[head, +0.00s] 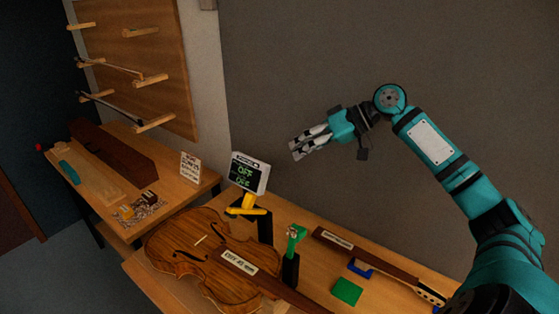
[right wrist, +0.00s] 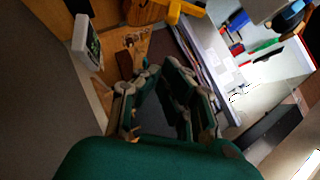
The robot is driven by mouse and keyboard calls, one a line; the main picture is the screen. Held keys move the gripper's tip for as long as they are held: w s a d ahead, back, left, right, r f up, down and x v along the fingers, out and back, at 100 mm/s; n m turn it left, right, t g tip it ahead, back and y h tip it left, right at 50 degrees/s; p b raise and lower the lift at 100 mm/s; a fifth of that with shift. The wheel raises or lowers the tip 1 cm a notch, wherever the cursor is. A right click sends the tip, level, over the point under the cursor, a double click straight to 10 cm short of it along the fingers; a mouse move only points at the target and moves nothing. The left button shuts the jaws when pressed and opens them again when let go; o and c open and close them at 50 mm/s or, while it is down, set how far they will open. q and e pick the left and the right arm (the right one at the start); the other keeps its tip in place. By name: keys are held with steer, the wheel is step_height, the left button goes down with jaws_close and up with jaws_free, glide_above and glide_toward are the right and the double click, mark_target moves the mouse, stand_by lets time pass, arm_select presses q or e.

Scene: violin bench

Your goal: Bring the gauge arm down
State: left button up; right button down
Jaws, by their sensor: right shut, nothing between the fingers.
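The gauge has a small display (head: 248,174) with green lettering that reads like OFF, on a dark stand at the back of the bench. A yellow arm (head: 246,207) sticks out below the display, above the upper edge of the violin (head: 192,246). In the right wrist view the display (right wrist: 88,42) is at the upper left and a yellow part (right wrist: 182,10) at the top. My right gripper (head: 296,149) is shut and empty, raised in front of the wall, to the right of the gauge and apart from it. My left gripper is out of view.
A green clamp-like piece (head: 294,241) on a black post stands right of the violin. A violin neck (head: 374,262), a blue holder (head: 360,268) and a green block (head: 347,291) lie further right. A side bench (head: 190,198) and a pegged board (head: 128,60) are at the left.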

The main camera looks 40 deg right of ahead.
mark_target(251, 205)
steer(key=p+x, duration=0.2)
steer(key=x, duration=0.2)
steer(key=s+f+p+x, duration=0.1)
steer(key=p+x, duration=0.1)
steer(key=x, duration=0.2)
steer(key=s+p+x, duration=0.1)
steer(key=p+x, duration=0.1)
steer(key=x, duration=0.2)
steer(key=shift+a+f, duration=0.4)
steer(key=shift+a, duration=0.1)
